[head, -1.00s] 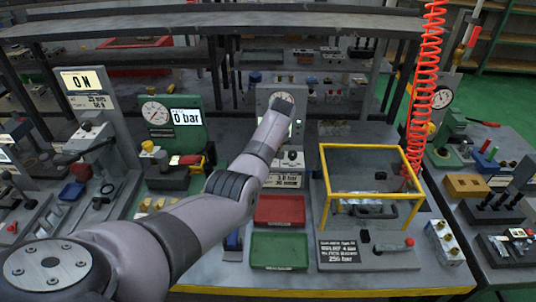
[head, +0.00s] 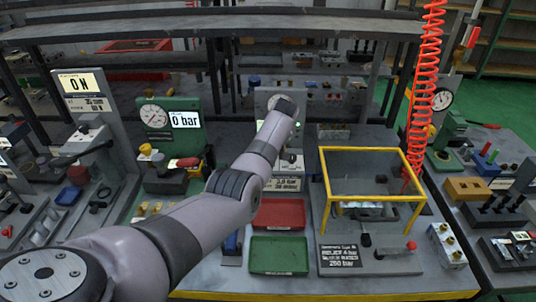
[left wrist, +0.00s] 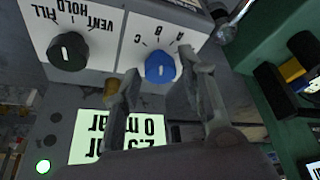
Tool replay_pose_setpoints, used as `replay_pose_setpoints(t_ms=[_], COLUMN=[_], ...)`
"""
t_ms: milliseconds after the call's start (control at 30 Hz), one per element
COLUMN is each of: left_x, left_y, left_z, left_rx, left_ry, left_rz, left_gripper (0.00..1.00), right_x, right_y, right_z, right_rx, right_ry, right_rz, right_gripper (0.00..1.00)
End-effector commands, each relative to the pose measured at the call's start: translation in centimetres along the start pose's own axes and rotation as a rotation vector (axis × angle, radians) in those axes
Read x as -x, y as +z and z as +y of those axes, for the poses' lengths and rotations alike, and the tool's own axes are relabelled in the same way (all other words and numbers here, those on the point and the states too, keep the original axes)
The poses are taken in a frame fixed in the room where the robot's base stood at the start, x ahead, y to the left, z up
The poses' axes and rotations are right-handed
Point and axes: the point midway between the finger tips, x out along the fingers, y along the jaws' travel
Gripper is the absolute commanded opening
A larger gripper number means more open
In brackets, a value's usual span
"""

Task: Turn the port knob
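A blue knob (left wrist: 160,67) with a white pointer line sits on a white panel lettered A, B and C, which appears upside down in the left wrist view. A black knob (left wrist: 68,51) lettered FILL, HOLD and VENT sits to its left. My left gripper (left wrist: 160,72) is open, its two fingers on either side of the blue knob; I cannot tell whether they touch it. In the head view my left arm reaches the grey test station (head: 262,99) at the middle back, and hides the knobs and its own gripper. My right gripper is not in view.
A lit display (left wrist: 118,138) lies below the knobs in the wrist view. In the head view, a red tray (head: 279,213) and a green tray (head: 279,254) lie in front of the station. A yellow-framed clear guard (head: 371,150) stands to the right, beside a coiled red hose (head: 420,100).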

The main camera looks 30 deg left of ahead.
Motion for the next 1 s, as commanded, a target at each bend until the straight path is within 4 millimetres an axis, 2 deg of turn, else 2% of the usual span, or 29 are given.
replay_pose_setpoints(t_ms=[100,433,567,667,1000], left_x=[0.0,0.1,1.0,2.5,9.6], left_y=[0.0,0.0,0.0,-0.1,0.0], left_z=[0.0,0.0,0.1,0.1,0.1], left_rx=[0.0,0.0,0.0,0.002,0.0], left_ry=[0.0,0.0,0.001,0.003,0.004], left_rz=[0.0,0.0,0.001,0.002,0.001], left_gripper=[0.47,0.48,0.48,0.48,0.48], right_x=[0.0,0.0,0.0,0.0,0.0], right_y=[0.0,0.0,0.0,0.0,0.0], right_z=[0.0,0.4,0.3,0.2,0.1], right_rx=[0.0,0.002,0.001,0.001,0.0], right_ry=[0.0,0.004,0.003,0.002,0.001], right_rz=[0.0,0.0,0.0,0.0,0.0], right_gripper=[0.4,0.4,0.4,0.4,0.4])
